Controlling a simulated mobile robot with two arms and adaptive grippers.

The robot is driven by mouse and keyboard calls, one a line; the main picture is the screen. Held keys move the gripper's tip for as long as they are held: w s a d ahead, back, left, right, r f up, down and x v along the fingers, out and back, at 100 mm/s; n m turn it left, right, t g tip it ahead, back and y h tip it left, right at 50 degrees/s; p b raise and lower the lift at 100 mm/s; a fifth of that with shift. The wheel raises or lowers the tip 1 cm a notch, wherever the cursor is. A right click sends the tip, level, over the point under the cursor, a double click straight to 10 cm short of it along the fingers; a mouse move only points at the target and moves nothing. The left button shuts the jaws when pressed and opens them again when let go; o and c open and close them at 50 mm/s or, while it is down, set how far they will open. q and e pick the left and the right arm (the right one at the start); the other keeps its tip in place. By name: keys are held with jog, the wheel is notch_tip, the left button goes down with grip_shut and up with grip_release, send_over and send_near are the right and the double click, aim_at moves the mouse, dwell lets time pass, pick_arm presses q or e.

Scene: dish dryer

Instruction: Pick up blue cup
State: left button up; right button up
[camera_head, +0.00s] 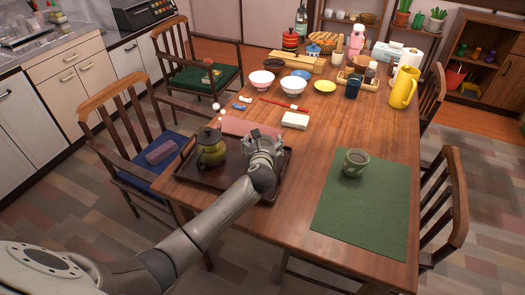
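A dark blue cup (353,88) stands upright toward the far right of the wooden table, in front of a wooden tray of jars. My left gripper (265,143) is over the right part of a dark brown tray (212,183), nearer to me and left of the blue cup, well apart from it. Its fingers point away from me, and their gap is too small to read. My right gripper is not in view.
A green teapot (211,147) stands on the brown tray beside my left gripper. A grey-green mug (355,162) stands on a green mat (362,212). A yellow pitcher (403,88), a yellow dish (325,86) and bowls surround the blue cup. Bare tabletop lies between mug and cup.

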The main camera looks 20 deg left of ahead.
pick_arm(q)
jog(key=c, duration=0.9)
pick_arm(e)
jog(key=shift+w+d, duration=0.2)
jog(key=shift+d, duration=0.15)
pick_arm(q)
jog(key=shift+r, duration=0.1)
